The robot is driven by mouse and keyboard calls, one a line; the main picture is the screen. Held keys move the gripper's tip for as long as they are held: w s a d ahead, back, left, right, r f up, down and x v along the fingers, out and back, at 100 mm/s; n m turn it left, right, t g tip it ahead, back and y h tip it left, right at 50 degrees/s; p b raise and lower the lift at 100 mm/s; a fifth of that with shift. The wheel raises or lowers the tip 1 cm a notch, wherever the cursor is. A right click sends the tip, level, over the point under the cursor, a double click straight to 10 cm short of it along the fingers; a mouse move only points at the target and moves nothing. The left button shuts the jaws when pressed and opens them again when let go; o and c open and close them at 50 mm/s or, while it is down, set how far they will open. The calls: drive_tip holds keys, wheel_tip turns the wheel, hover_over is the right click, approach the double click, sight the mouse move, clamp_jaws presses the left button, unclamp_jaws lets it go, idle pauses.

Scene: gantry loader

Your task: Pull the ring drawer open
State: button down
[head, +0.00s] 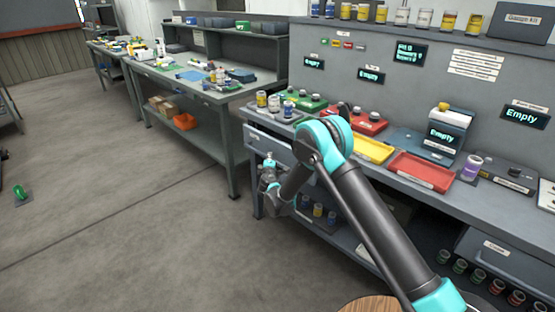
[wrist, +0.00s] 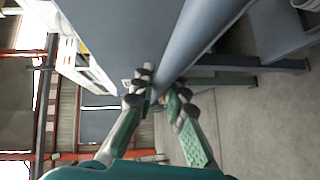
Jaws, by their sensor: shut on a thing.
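The grey drawer (head: 280,152) sits under the left end of the right-hand bench, with a small label on its front. My gripper (head: 268,163) is low in front of this drawer, partly behind my own arm. A grey-blue panel (wrist: 115,35) lies beside the bar. I cannot tell how far the drawer stands out, and its inside is hidden.
The bench top holds a yellow tray (head: 373,150), a red tray (head: 420,172) and several jars. A lower shelf with jars (head: 318,210) is under the bench. A second workbench (head: 200,90) stands at the back left.

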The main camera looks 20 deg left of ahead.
drive_tip(key=s+a, duration=0.3)
drive_tip(key=s, duration=0.5)
drive_tip(key=s+a, duration=0.3)
drive_tip(key=s, duration=0.5)
drive_tip(key=shift+a, duration=0.2)
drive_tip(key=c, duration=1.5)
unclamp_jaws()
drive_tip(key=shift+c, duration=0.2)
drive_tip(key=v, duration=1.2)
drive_tip(key=shift+f, duration=0.1)
